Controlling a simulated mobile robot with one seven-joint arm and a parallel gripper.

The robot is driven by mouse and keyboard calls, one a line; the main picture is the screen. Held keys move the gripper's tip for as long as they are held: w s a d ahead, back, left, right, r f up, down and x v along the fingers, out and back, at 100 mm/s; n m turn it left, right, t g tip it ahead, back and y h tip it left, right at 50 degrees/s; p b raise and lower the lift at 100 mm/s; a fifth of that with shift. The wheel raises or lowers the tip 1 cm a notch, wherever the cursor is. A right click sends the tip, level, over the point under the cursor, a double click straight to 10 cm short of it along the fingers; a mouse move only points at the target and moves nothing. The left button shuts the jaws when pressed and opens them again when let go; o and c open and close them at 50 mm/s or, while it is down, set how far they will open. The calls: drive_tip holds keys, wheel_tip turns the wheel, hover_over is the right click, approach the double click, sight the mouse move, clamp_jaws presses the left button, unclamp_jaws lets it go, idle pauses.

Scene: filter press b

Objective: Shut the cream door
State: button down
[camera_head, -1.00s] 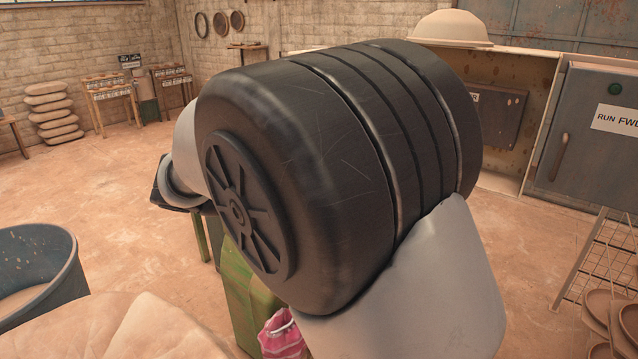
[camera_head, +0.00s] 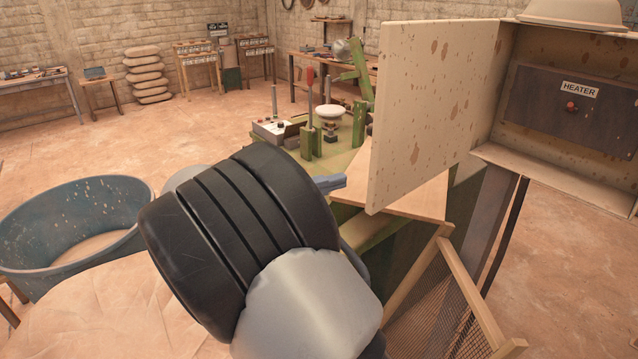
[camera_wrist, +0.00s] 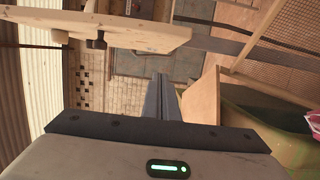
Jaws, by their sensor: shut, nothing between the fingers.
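The cream door (camera_head: 435,105) stands wide open in the head view, a speckled panel swung out to the left of its cabinet (camera_head: 555,165). The open cabinet shows a dark panel labelled HEATER (camera_head: 578,92) with a red knob. My gripper (camera_head: 335,183) is just left of the door's lower free edge, with no clear contact. My arm hides part of the hand. In the wrist view my gripper (camera_wrist: 160,95) has its fingers together and empty. A cream plank-like piece with a dark catch, apparently the door edge-on (camera_wrist: 120,30), lies beyond and above the fingertips.
A green bench (camera_head: 335,165) with a red-handled lever and small fittings stands behind my gripper. A wooden-framed mesh screen (camera_head: 440,300) is below the door. A blue tub (camera_head: 75,225) stands at left. The floor at back left is mostly clear.

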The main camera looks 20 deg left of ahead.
drive_tip(key=w+d+p, duration=0.1)
drive_tip(key=d, duration=0.5)
drive_tip(key=shift+d, duration=0.35)
drive_tip(key=shift+d, duration=0.1)
